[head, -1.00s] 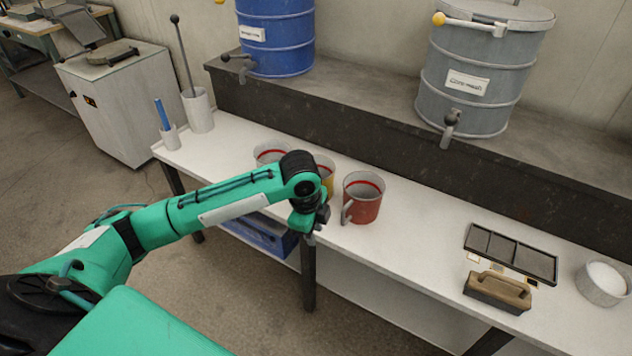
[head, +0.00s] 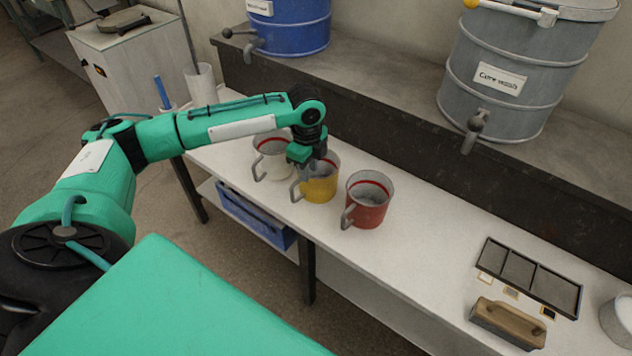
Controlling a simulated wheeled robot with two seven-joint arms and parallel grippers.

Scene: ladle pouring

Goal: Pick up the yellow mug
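The yellow mug (head: 321,186) stands upright on the white table, between a white mug (head: 270,165) on its left and a red mug (head: 367,205) on its right. Its grey handle points left toward the front. My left gripper (head: 306,165) is over the yellow mug's left rim and hides part of it. The fingers are small and dark here, so I cannot tell whether they are open or touching the mug. My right gripper is not in view.
A dark raised ledge (head: 420,150) runs behind the mugs, with a blue drum (head: 290,25) and a grey drum (head: 510,75) on it. A divided tray (head: 528,275) and a brown-handled brush (head: 508,322) lie at the right. The table between red mug and tray is clear.

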